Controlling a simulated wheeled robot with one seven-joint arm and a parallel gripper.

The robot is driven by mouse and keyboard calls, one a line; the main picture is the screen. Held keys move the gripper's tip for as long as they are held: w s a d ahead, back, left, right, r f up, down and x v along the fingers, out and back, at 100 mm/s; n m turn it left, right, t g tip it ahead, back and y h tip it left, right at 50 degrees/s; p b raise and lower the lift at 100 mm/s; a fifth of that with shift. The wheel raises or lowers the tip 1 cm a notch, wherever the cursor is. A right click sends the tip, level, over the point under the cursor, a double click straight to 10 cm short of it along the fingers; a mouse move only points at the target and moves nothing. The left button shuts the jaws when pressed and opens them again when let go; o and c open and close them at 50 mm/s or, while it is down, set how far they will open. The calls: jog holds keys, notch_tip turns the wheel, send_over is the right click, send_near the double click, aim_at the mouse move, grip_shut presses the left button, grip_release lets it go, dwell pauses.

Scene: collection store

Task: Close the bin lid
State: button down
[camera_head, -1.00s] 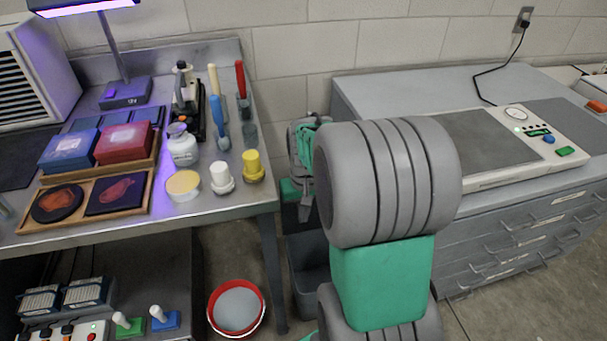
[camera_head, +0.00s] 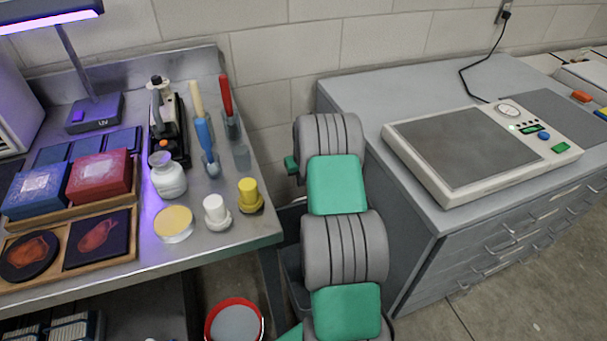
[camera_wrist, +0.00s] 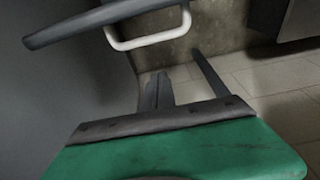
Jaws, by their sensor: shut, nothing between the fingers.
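A dark grey bin (camera_head: 290,262) stands on the floor in the gap between the workbench and the drawer cabinet. My arm hides most of it, and its lid cannot be made out in the head view. In the wrist view, a grey panel with a dark raised edge (camera_wrist: 95,22) and a pale U-shaped handle (camera_wrist: 150,38) fills the upper left; I cannot tell whether this is the lid. In the head view my arm hides the gripper.
The steel workbench (camera_head: 120,268) at left holds jars, tools and boxes. A red-rimmed bucket (camera_head: 234,322) stands on the floor beside it. The grey drawer cabinet (camera_head: 420,275) at right carries a flat panel device (camera_head: 470,150). Open floor (camera_head: 520,300) lies at lower right.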

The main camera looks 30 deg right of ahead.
jog(key=s, duration=0.1)
jog(key=s+f, duration=0.1)
jog(key=s, duration=0.1)
jog(key=shift+s+a+f, duration=0.25)
jog(key=shift+a+f, duration=0.1)
jog(key=shift+a, duration=0.05)
